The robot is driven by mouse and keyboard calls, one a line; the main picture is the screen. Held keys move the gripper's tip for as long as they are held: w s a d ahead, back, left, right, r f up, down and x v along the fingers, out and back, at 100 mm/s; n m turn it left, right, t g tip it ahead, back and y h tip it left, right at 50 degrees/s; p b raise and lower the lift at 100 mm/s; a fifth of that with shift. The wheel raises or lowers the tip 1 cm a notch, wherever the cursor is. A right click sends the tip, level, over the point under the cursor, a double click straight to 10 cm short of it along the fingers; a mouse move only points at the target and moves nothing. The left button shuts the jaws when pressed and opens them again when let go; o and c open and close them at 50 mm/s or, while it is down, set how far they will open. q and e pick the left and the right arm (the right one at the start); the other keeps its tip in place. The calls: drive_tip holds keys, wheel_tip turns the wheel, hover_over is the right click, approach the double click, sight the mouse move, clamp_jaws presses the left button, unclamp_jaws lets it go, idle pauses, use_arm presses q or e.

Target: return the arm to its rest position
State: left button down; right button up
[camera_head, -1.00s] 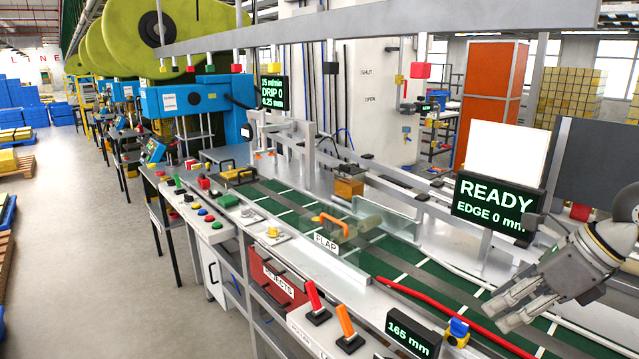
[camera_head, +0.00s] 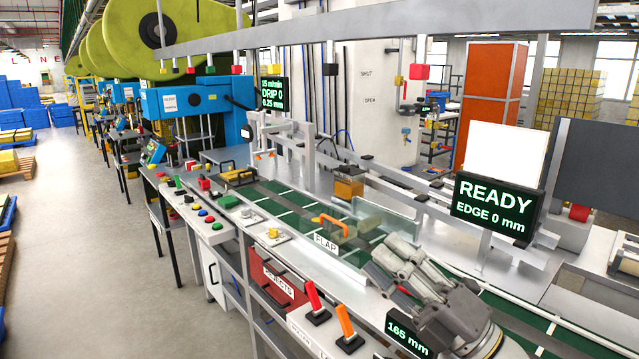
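My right gripper (camera_head: 382,250) is in the lower right of the head view, over the near edge of the green conveyor (camera_head: 290,207). Its fingers point up and to the left, toward the clear flap guard. I see nothing held in it, but the angle does not show whether the fingers are apart or shut. It hides part of the conveyor and of the front rail. My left gripper is not in view.
A READY screen (camera_head: 497,206) stands right of the gripper. A 165 mm display (camera_head: 408,334), an orange lever (camera_head: 346,322) and a red lever (camera_head: 313,296) are close by on the front rail. The flap guard (camera_head: 385,222) stands just beyond the fingers. Open floor (camera_head: 110,250) lies left.

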drive_tip(key=w+d+f+m+t+h, duration=0.3)
drive_tip(key=d+f+m+t+h, duration=0.45)
drive_tip(key=m+h, duration=0.85)
drive_tip(key=s+d+f+m+g+h, duration=0.2)
drive_tip(key=s+f+m+g, duration=0.15)
drive_tip(key=f, duration=0.45)
drive_tip(key=s+d+f+m+g+h, duration=0.1)
drive_tip(key=s+d+f+m+g, duration=0.15)
drive_tip(key=f+m, duration=0.45)
drive_tip(key=s+a+f+m+g+y, duration=0.1)
drive_tip(key=s+f+m+g, duration=0.2)
drive_tip(key=s+f+g, duration=1.3)
drive_tip(key=s+f+t+b, duration=0.15)
drive_tip(key=s+f, duration=0.25)
drive_tip(key=f, duration=1.3)
drive_tip(key=s+f+t+b, duration=0.1)
drive_tip(key=s+f+b, duration=0.2)
drive_tip(key=f, duration=1.3)
drive_tip(key=s+d+f+g+b, duration=0.1)
drive_tip(key=s+d+f+b, duration=0.1)
drive_tip(key=s+f, duration=1.5)
wheel_tip(320, 180, down, 3)
drive_tip(key=shift+d+r+n+b, duration=0.2)
drive_tip(key=shift+n+b, duration=0.25)
drive_tip(key=shift+b, duration=0.25)
